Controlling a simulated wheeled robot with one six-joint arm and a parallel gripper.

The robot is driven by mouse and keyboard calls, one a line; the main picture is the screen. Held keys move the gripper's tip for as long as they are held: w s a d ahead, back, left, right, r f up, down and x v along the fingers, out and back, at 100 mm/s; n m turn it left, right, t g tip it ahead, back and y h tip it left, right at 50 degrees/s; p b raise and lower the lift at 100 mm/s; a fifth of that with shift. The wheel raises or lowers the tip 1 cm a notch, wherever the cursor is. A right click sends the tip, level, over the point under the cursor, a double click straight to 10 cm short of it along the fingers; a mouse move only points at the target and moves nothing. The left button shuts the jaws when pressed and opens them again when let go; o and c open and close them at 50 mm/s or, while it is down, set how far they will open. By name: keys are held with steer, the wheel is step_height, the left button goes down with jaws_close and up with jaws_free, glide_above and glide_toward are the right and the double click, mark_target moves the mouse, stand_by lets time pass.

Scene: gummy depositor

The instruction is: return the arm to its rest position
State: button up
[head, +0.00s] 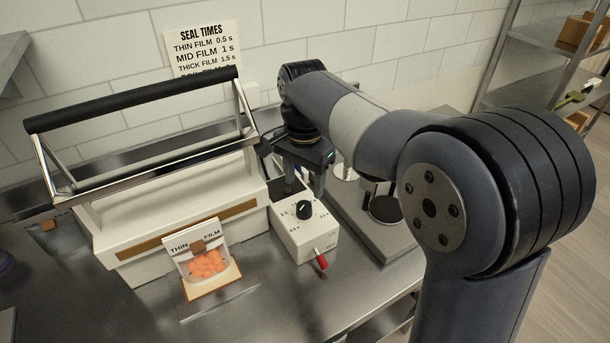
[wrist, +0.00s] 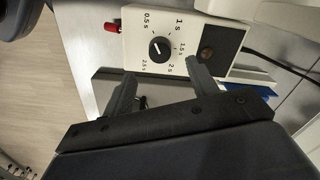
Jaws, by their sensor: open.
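My arm reaches across the right half of the head view. My gripper (head: 300,180) hangs over the counter, just behind a white control box (head: 318,238). In the wrist view my gripper (wrist: 160,76) is open, with nothing between its two fingers. The control box (wrist: 184,22) lies beyond the fingertips there, with a black dial (wrist: 161,49) marked in seconds, a dark round button (wrist: 207,54) and a red-tipped lever (wrist: 112,27). Whether a fingertip touches the box I cannot tell.
A white sealer (head: 185,215) with a raised black-handled bar (head: 140,98) stands left of my gripper. A THIN FILM pouch of orange gummies (head: 207,264) stands before it. A grey device with a black round plate (head: 385,208) is at right. The front counter (head: 265,305) is clear.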

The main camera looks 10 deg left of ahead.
mark_target(304, 205)
step_height(304, 205, down, 7)
steer(key=shift+f, duration=0.1)
steer(key=shift+f+m, duration=0.25)
steer(key=shift+m, duration=0.05)
steer(key=shift+r+m+b, duration=0.1)
steer(key=shift+m+b, duration=0.25)
steer(key=shift+m, duration=1.25)
